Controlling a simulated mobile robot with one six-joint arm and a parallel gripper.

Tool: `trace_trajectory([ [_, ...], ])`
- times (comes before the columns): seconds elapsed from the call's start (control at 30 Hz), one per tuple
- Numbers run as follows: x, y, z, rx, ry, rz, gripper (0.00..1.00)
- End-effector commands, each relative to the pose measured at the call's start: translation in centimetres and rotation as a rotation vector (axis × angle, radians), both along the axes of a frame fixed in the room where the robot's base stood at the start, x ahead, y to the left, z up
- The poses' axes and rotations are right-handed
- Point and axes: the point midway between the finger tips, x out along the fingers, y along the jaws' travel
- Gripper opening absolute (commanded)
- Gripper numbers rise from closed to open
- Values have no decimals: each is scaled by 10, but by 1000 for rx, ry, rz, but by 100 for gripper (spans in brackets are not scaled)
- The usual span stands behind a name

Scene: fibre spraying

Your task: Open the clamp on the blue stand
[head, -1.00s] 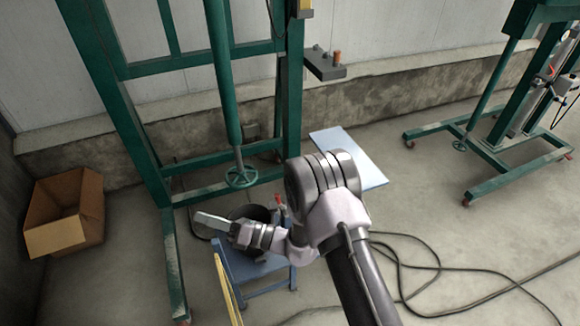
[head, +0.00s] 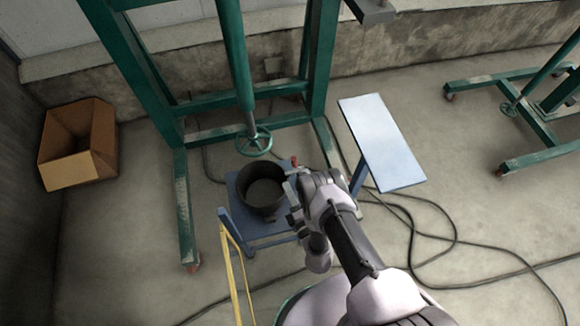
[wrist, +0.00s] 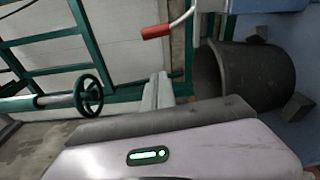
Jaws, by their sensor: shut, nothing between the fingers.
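The blue stand (head: 231,190) is a low table with a dark bucket (head: 264,188) on top. A clamp with a red handle (head: 294,161) shows small behind the bucket's right side. In the wrist view the red handle (wrist: 156,31) sits on a bent metal lever, above and apart from my fingertips. My gripper (head: 291,187) is shut and empty, close to the bucket's right side. Its fingers (wrist: 158,92) are pressed together in the wrist view, left of the bucket. I cannot tell how the clamp's jaw stands.
A green frame (head: 185,200) with a handwheel (head: 254,141) stands behind the stand. A yellow rail (head: 238,268) is in front. A tilted pale panel (head: 382,140) is at the right, and black cables (head: 440,235) lie on the floor. A cardboard box (head: 80,150) is at left.

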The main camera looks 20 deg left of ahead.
Motion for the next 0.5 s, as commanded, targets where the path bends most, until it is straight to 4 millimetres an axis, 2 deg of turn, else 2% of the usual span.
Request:
trace_trajectory([
  [0.4, 69, 57, -6, 2, -4, 0, 0],
  [0.5, 76, 41, -2, -2, 2, -4, 0],
])
